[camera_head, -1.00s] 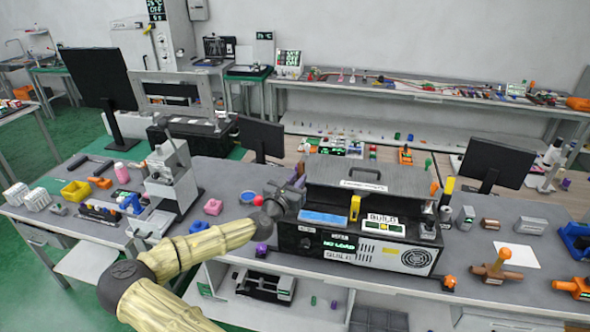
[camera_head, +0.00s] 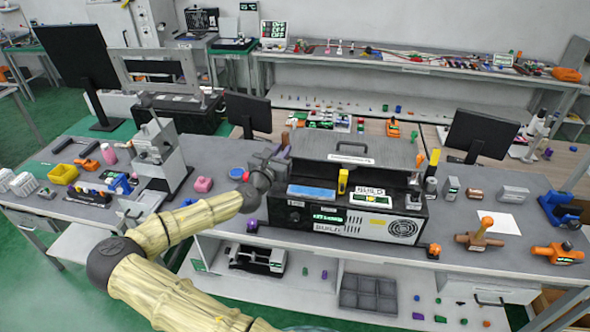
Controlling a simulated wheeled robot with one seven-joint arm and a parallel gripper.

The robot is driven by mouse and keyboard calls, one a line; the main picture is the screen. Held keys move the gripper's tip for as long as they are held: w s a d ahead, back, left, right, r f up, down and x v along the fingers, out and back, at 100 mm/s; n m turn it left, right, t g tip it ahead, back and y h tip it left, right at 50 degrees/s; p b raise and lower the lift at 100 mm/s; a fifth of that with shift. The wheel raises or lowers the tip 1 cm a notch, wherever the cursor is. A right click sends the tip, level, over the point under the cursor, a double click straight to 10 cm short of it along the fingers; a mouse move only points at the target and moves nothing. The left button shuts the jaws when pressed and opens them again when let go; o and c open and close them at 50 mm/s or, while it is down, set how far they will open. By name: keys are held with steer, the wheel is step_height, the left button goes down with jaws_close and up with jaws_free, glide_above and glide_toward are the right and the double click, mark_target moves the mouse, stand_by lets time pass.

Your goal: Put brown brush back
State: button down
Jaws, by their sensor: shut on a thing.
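My gripper (camera_head: 272,164) is at the left end of the black and grey bench machine (camera_head: 340,223), above the table. The jaws are small and partly hidden by the wrist. A small brown piece (camera_head: 285,139) shows at the fingertips and looks like part of the brown brush; most of it is hidden. The machine's grey lid (camera_head: 350,150) is raised at the back, and a blue pad (camera_head: 311,192) and a yellow upright piece (camera_head: 343,181) sit on its top. A green display lights its front, its text too small to read surely.
A grey press (camera_head: 158,160) and a pink block (camera_head: 203,184) stand left of my gripper. A dark monitor (camera_head: 248,113) rises behind it. Brown and orange lever fixtures (camera_head: 480,238) and a blue fixture (camera_head: 560,208) are at the right. Some tabletop between press and machine is clear.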

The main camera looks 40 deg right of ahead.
steer(key=w+a+f+n+t+y+p, duration=0.1)
steer(key=w+a+f+n+t+y, duration=0.1)
steer(key=a+f+n+t+y, duration=0.75)
steer(key=w+a+f+y+p, duration=0.15)
steer(key=a+f, duration=0.45)
steer(key=a, duration=0.8)
steer(key=s+a+f+n+y+p, duration=0.1)
steer(key=s+a+f+n+y, duration=0.2)
steer(key=a, duration=0.6)
steer(key=shift+s+a+f+t+y, duration=0.35)
steer(key=shift+s+y, duration=0.45)
steer(key=shift+y, duration=0.4)
steer(key=shift+d, duration=0.1)
